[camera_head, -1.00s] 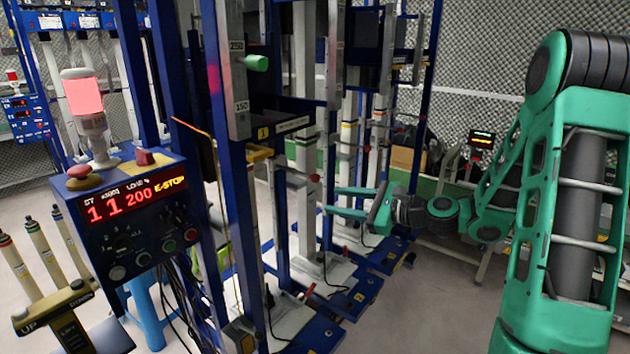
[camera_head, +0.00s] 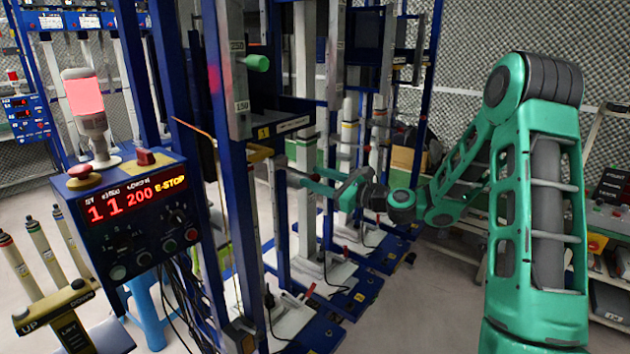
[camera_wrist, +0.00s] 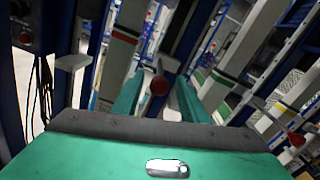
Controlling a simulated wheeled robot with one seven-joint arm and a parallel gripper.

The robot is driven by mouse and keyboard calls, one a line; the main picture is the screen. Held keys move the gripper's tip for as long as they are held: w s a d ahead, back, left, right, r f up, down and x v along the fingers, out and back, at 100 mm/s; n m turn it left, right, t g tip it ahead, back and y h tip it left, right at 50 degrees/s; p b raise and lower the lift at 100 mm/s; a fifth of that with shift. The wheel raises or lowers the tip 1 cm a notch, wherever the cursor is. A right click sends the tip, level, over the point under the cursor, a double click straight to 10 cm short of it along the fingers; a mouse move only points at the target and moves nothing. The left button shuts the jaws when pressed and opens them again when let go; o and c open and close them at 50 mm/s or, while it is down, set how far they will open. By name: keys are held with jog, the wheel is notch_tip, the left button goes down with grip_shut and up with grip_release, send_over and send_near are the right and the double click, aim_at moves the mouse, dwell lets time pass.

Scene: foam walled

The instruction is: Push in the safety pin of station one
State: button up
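My gripper (camera_head: 302,175) is open in the head view, reaching left to the posts of the frame marked with a yellow 1 plate (camera_head: 263,133). How far the pin stands out is not clear. The knob is not distinguishable in the head view.
Blue frame uprights (camera_head: 225,200) crowd my gripper. Another red knob (camera_wrist: 297,139) shows at the wrist view's right.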

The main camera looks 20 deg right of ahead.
jog(key=shift+w+a, duration=0.2)
jog(key=shift+w, duration=0.05)
